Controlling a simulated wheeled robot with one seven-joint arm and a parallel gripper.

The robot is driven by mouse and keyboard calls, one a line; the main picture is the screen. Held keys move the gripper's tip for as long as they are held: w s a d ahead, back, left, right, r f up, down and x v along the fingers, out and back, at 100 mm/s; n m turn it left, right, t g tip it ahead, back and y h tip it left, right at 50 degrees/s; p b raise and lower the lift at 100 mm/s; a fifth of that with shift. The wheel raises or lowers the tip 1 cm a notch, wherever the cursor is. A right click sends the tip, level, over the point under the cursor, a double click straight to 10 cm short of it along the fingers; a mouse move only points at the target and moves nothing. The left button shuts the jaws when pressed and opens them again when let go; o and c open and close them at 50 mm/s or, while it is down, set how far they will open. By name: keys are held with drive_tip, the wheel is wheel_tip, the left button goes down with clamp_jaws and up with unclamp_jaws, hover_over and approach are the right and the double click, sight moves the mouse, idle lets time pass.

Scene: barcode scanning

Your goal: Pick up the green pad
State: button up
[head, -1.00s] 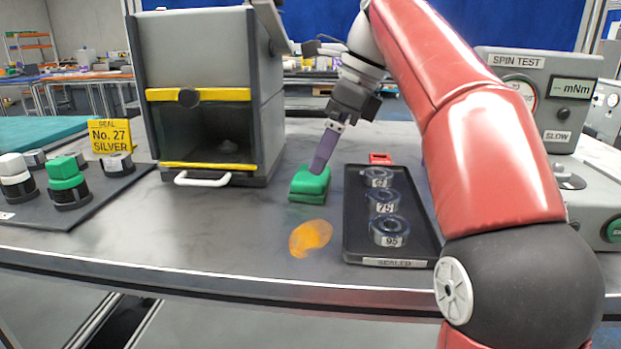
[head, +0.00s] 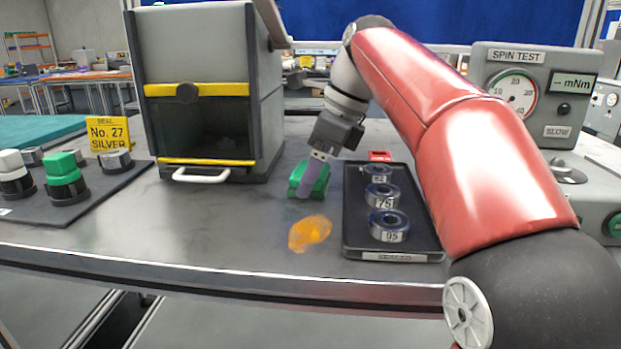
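The green pad (head: 322,183) is a small block on the grey worktop, between the dark cabinet and the black tray. My gripper (head: 309,186) comes down from above, and its purple-grey fingers overlap the middle of the pad in the head view. Only one finger surface shows clearly, so I cannot tell whether the fingers are open or shut on the pad. Part of the pad is hidden behind them.
An orange spill (head: 309,233) lies in front of the pad. The black tray (head: 358,238) at right holds rings marked with numbers. The dark cabinet (head: 205,60) with yellow trim stands behind left. A mat (head: 105,192) with capped pieces lies at left.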

drive_tip(key=c, duration=0.4)
drive_tip(key=shift+o, duration=0.2)
drive_tip(key=shift+r, duration=0.1)
drive_tip(key=shift+s+d+r, duration=0.1)
drive_tip(key=shift+d+r, duration=0.05)
drive_tip(key=shift+r, duration=0.45)
wheel_tip(320, 180, up, 6)
drive_tip(key=shift+f+p, duration=0.15)
drive_tip(key=shift+p, duration=0.3)
drive_tip(key=s+d, duration=0.4)
drive_tip(key=s, duration=0.1)
drive_tip(key=s+d, duration=0.4)
drive_tip(key=s, duration=0.1)
drive_tip(key=s+d, duration=0.4)
drive_tip(key=s, duration=0.1)
drive_tip(key=shift+s+d, duration=0.1)
drive_tip(key=shift+d, duration=0.15)
